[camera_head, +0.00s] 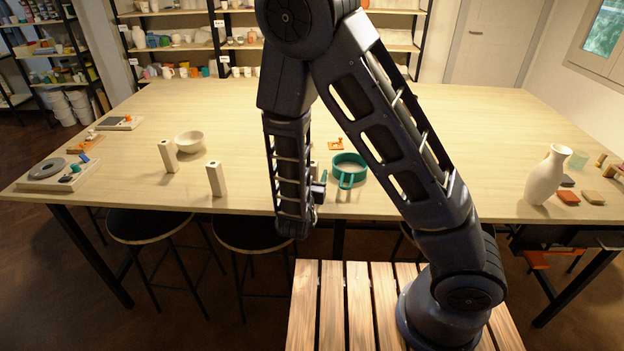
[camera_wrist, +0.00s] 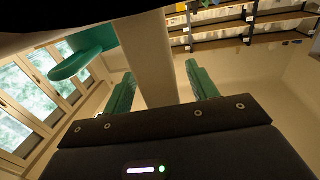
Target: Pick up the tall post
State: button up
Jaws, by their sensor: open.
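A pale square-sided post (camera_wrist: 150,62) stands between the two green fingers of my gripper (camera_wrist: 159,70) in the wrist view. The fingers are open, with a narrow gap on each side of the post. In the head view a small part of a pale post (camera_head: 314,168) shows behind my arm; my gripper (camera_head: 322,184) is beside it, mostly hidden. Two more pale posts stand upright to the left, one farther back (camera_head: 168,157) and one nearer the front edge (camera_head: 216,178). I cannot tell which post is tallest.
A white bowl (camera_head: 190,141) is behind the left posts. A white vase (camera_head: 547,178) stands far right. The table (camera_head: 440,120) is clear at the back.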

jog(key=shift+c, duration=0.5)
jog(key=c, duration=1.1)
notch_tip(320, 180, up, 18)
